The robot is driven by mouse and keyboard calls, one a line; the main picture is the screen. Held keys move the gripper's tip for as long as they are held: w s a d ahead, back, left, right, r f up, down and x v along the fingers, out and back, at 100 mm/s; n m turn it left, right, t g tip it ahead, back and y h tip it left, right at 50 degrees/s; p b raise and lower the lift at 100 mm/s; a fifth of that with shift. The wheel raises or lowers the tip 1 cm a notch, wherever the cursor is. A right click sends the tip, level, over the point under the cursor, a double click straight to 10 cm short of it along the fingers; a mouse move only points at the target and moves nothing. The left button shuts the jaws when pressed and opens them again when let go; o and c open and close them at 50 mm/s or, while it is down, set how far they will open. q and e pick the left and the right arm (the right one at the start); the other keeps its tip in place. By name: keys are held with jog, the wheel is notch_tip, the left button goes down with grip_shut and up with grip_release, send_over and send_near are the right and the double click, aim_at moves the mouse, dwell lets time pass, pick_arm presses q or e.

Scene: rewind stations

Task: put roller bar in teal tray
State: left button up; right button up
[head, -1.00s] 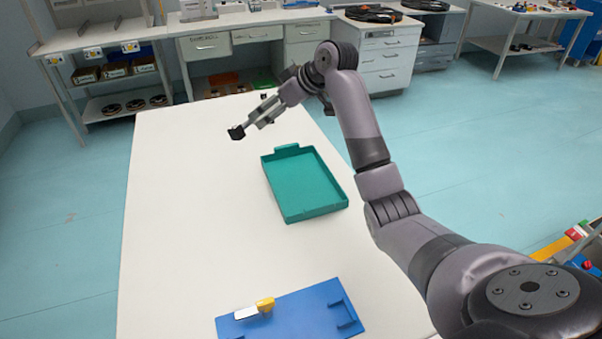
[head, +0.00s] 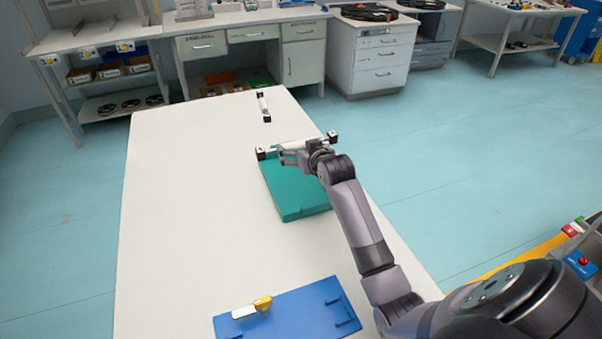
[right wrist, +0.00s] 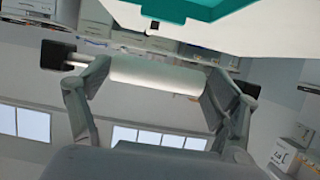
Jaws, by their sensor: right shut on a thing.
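A roller bar (head: 297,144), white with black end blocks, is held by my right gripper (head: 290,153) over the far end of the teal tray (head: 300,205). In the right wrist view the white roller (right wrist: 155,76) lies between the two fingers, with a black block beyond each finger. The bar lies crosswise to the tray and appears raised above it. Its exact height cannot be told. The tray lies on the white table, and the arm and bar hide its far edge. A second roller bar (head: 264,106) lies on the table beyond the tray. My left gripper is out of view.
A blue board (head: 290,312) with a yellow-and-white piece (head: 252,308) lies at the near end of the white table (head: 190,210). The table's left side is clear. Cabinets (head: 372,58) and benches stand behind, apart from the table.

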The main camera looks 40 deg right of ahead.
notch_tip(320, 180, down, 8)
jog(key=shift+f, duration=0.2)
dwell(0.3)
jog(key=shift+f+b, duration=0.35)
jog(key=shift+f, duration=0.25)
jog(key=o, duration=1.5)
jog(key=shift+r, duration=0.25)
jog(key=v, duration=0.6)
jog(key=p+v, duration=0.1)
jog(key=v, duration=0.5)
jog(key=shift+r, duration=0.3)
